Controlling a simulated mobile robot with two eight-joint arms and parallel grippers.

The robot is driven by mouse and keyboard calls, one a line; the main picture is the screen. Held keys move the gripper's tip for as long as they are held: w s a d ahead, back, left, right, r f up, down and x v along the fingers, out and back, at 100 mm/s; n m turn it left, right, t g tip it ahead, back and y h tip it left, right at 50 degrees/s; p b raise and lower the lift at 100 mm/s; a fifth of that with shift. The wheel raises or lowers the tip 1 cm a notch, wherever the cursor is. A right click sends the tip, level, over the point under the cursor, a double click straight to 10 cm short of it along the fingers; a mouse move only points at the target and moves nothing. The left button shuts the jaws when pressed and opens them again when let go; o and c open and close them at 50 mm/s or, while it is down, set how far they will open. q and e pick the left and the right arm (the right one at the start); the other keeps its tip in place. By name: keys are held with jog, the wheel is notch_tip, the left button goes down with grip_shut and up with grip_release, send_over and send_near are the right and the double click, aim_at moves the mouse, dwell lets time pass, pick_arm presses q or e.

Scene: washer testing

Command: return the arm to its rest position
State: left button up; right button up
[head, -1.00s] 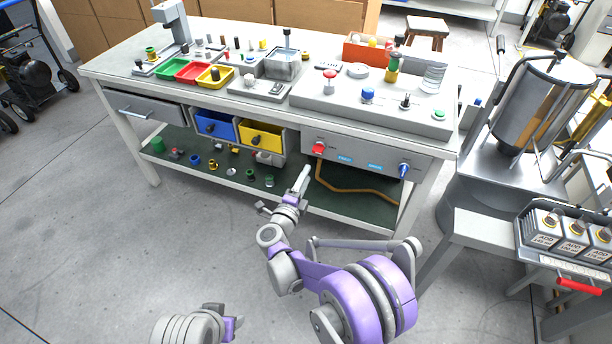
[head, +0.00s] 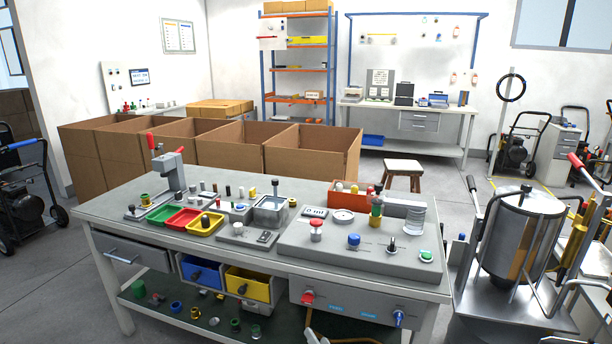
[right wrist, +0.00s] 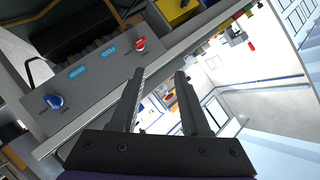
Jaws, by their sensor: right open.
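My right gripper (right wrist: 160,74) is open and empty in the right wrist view. Its two dark fingers stand apart with nothing between them. Behind them is the grey front panel (right wrist: 88,80) of the workbench, with a red knob (right wrist: 140,44) and a blue knob (right wrist: 53,101). My left gripper is not in view.
The workbench (head: 110,208) holds trays, small parts and a control panel (head: 290,240). A metal drum machine (head: 515,240) stands close on the right. Cardboard boxes (head: 310,155) and a stool (head: 404,167) are behind the bench. Floor is open at the lower left.

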jog(key=s+d+f+n+g+h, duration=0.1)
jog(key=s+d+f+n+g, duration=0.25)
jog(key=s, duration=0.55)
jog(key=s+d+f+g+h, duration=0.2)
jog(key=s+d+f+g, duration=0.15)
jog(key=s+d, duration=0.45)
jog(key=s+d+f+n+g+h, duration=0.1)
jog(key=s+d+f+n+g, duration=0.2)
jog(key=s, duration=0.8)
pick_arm(q)
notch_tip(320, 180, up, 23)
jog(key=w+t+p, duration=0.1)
jog(key=p, duration=1.9)
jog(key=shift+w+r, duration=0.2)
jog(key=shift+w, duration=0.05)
pick_arm(e)
notch_tip(320, 180, up, 22)
jog(key=w+m+t, duration=0.1)
jog(key=shift+d+t, duration=0.15)
jog(key=shift+t, duration=0.25)
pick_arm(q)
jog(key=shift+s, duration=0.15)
pick_arm(e)
jog(key=shift+s, duration=0.15)
